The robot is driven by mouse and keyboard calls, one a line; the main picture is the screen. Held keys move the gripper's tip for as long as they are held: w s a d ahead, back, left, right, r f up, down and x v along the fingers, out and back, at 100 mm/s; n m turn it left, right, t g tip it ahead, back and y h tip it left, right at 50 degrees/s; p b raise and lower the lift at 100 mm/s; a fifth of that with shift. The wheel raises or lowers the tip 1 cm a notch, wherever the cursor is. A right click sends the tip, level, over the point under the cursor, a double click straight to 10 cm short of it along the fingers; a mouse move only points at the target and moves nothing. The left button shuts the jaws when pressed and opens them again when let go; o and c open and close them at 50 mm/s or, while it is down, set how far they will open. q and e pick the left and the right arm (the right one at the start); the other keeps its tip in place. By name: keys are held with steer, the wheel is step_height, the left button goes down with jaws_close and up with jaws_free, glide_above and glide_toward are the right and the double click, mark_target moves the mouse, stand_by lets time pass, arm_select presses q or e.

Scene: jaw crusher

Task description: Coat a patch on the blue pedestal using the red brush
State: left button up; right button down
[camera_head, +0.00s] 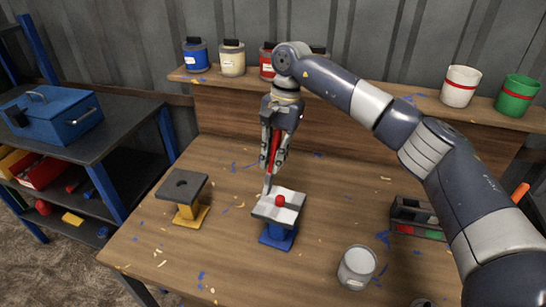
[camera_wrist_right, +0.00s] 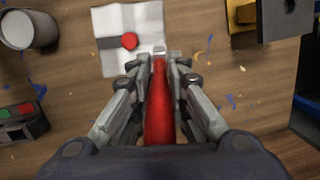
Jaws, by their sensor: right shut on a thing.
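The blue pedestal (camera_head: 278,237) stands mid-table; its top plate (camera_head: 265,211) is white with a grey band and carries a small round red mark or knob (camera_head: 280,201). The plate also shows in the wrist view (camera_wrist_right: 108,22), with the red spot (camera_wrist_right: 130,41). My right gripper (camera_head: 272,165) is shut on the red brush (camera_head: 274,148), which points down. The brush handle (camera_wrist_right: 160,105) fills the space between the fingers in the wrist view. The brush tip is by the plate's back-left edge; I cannot tell whether it touches. My left gripper is not in view.
A yellow pedestal (camera_head: 187,214) with a dark holed top stands left. A grey-white can (camera_head: 357,267) and a dark holder (camera_head: 415,216) are on the right. Paint cans (camera_head: 232,58) and cups (camera_head: 460,86) line the back shelf. Paint flecks dot the table.

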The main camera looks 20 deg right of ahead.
mark_target(275, 141)
steer(key=shift+r+p, duration=1.6)
steer(key=shift+r, duration=0.9)
steer(key=shift+f, duration=0.1)
steer(key=shift+s+d, duration=0.1)
steer(key=shift+d, duration=0.1)
steer(key=s+d+b, duration=0.2)
steer(key=s+d, duration=0.3)
steer(key=d, duration=0.1)
steer(key=shift+f+b, duration=0.15)
steer(key=shift+b, duration=0.25)
steer(key=shift+f, duration=0.15)
